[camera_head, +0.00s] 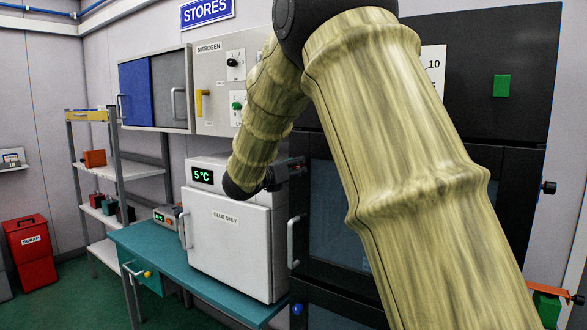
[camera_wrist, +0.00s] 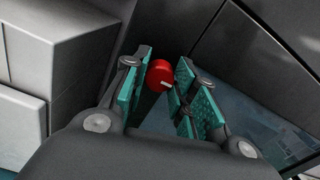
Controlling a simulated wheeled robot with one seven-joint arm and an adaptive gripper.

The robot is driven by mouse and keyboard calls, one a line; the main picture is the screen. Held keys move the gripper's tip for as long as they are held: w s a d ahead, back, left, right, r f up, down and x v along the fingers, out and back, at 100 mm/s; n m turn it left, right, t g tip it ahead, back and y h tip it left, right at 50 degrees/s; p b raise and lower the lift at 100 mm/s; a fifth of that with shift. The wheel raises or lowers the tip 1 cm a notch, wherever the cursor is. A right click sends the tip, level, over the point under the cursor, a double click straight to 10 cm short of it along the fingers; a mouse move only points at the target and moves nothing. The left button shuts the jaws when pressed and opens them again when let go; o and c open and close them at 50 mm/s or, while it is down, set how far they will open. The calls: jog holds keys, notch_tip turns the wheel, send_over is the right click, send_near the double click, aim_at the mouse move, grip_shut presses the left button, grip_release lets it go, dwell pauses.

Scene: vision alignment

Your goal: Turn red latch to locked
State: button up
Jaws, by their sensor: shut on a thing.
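The red latch (camera_wrist: 160,74) is a small round red knob with a short white mark, on a dark cabinet front in the wrist view. My gripper (camera_wrist: 164,72) has its teal-padded fingers on either side of the knob, shut on it near the fingertips. In the head view my gripper (camera_head: 283,174) reaches the left edge of the black cabinet (camera_head: 316,185), just right of the white fridge. My arm covers much of that cabinet there. I cannot read any lock marking around the latch.
The white "GLUE ONLY" fridge (camera_head: 230,240) stands on a teal bench (camera_head: 150,250) close left of my gripper. A vertical handle (camera_head: 293,240) sticks out below it. Grey and blue wall cupboards (camera_head: 155,90) hang above left. A red bin (camera_head: 30,250) stands far left.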

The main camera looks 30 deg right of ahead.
jog(key=shift+f+n+b, duration=0.15)
jog(key=shift+n+b, duration=0.15)
jog(key=shift+b, duration=0.1)
jog(key=shift+n+b, duration=0.3)
jog(key=shift+b, duration=0.1)
jog(key=shift+f+n+b, duration=0.1)
jog(key=shift+n+b, duration=1)
jog(key=shift+b, duration=0.1)
jog(key=n+b, duration=0.2)
jog(key=n, duration=0.2)
jog(key=shift+n, duration=0.3)
jog(key=shift+n+p, duration=0.35)
jog(key=shift+n, duration=4.55)
jog(key=o, duration=1)
jog(key=shift+w, duration=0.1)
